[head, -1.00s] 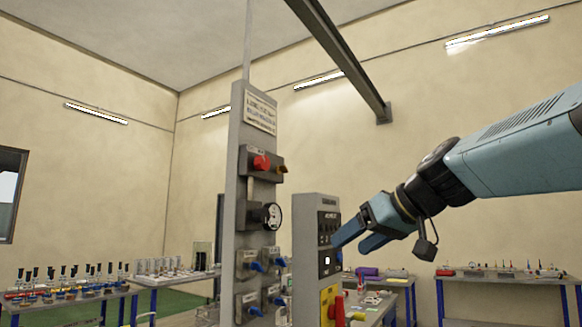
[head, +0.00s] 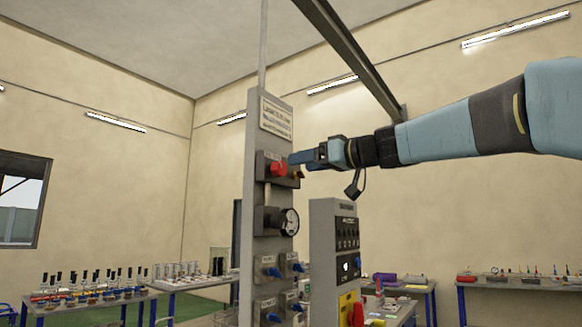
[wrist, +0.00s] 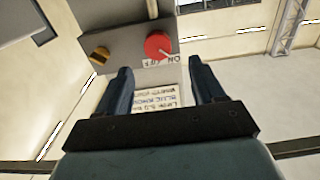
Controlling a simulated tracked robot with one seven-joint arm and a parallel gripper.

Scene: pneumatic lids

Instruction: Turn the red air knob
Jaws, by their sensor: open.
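The red air knob (head: 278,169) is on a dark box high on the grey upright panel (head: 249,140). In the wrist view the round red knob (wrist: 158,46) has ON/OFF lettering beside it. My gripper (head: 294,158) is level with the knob's top, just to its right in the head view. In the wrist view my gripper (wrist: 160,67) is open and empty, and the knob shows ahead, centred between the fingers and just beyond the tips. I see no contact.
A pressure gauge (head: 291,222) and several blue-handled valves (head: 272,271) are lower on the panel. A grey control box (head: 322,225) with a yellow section stands to the right. A lettered sign (head: 276,118) is above the knob.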

